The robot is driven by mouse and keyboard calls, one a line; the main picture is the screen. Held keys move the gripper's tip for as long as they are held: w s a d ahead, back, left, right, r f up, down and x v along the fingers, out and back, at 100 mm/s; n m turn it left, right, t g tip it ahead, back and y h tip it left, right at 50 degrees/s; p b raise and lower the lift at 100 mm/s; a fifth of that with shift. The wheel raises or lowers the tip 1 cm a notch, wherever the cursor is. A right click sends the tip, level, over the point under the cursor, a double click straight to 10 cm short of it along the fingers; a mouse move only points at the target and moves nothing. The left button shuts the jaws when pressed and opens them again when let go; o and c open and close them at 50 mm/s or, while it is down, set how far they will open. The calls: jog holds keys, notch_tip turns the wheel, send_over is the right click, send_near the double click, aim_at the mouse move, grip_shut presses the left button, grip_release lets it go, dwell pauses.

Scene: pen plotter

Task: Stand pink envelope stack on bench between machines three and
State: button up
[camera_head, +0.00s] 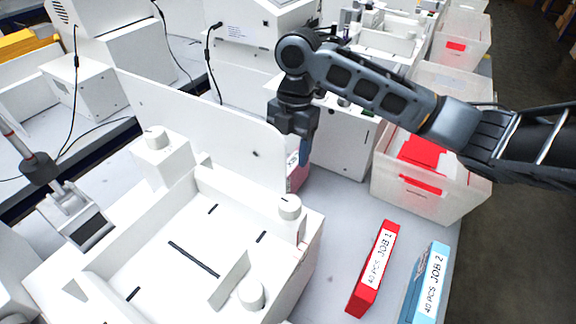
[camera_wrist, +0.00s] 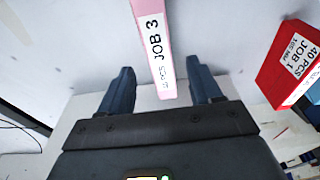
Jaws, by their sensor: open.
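The pink envelope stack (camera_head: 298,178), with a white JOB 3 label, stands on the bench between two white machines in the head view, partly hidden by my gripper and the near machine. In the wrist view the pink stack (camera_wrist: 166,12) runs from the top edge down to between my fingertips. My gripper (camera_head: 304,152) is just above and beside it. In the wrist view my gripper (camera_wrist: 162,76) is open, with a gap on each side between finger and stack.
A red JOB 1 stack (camera_head: 374,270) and a blue JOB 2 stack (camera_head: 427,285) stand at the bench's front right. A translucent bin (camera_head: 430,190) with red contents is at the right. The near white machine (camera_head: 190,245) fills the lower left. Bare bench lies around the red stack.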

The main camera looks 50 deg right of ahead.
notch_tip(320, 180, up, 6)
jog(key=shift+d, duration=0.45)
